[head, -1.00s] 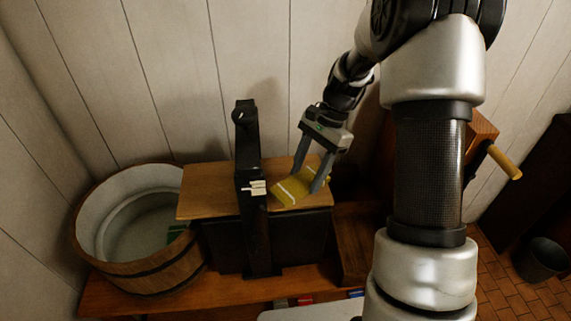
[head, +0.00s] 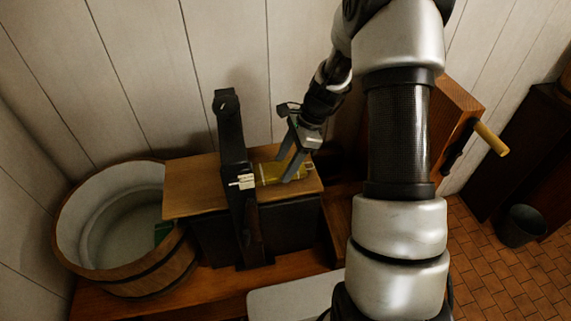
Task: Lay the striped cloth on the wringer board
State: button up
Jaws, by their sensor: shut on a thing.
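The striped cloth (head: 270,174) is yellow with a pale stripe. It lies low over the right part of the wooden wringer board (head: 190,188), close to the black upright frame (head: 236,180) that crosses the board. My gripper (head: 288,172) is shut on the cloth, its fingers pointing down at the board's right half. The fingers hide part of the cloth. I cannot tell whether the cloth's whole underside touches the board.
A round wooden tub (head: 70,230) with something green inside stands left of the board. A wooden box with a yellow handle (head: 490,139) stands at the right. A dark bucket (head: 521,226) is on the tiled floor. A pale surface (head: 290,302) is in front.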

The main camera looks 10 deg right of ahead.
jog(key=shift+f, duration=0.4)
jog(key=shift+f, duration=0.2)
jog(key=o, duration=1.1)
jog(key=shift+r, duration=0.15)
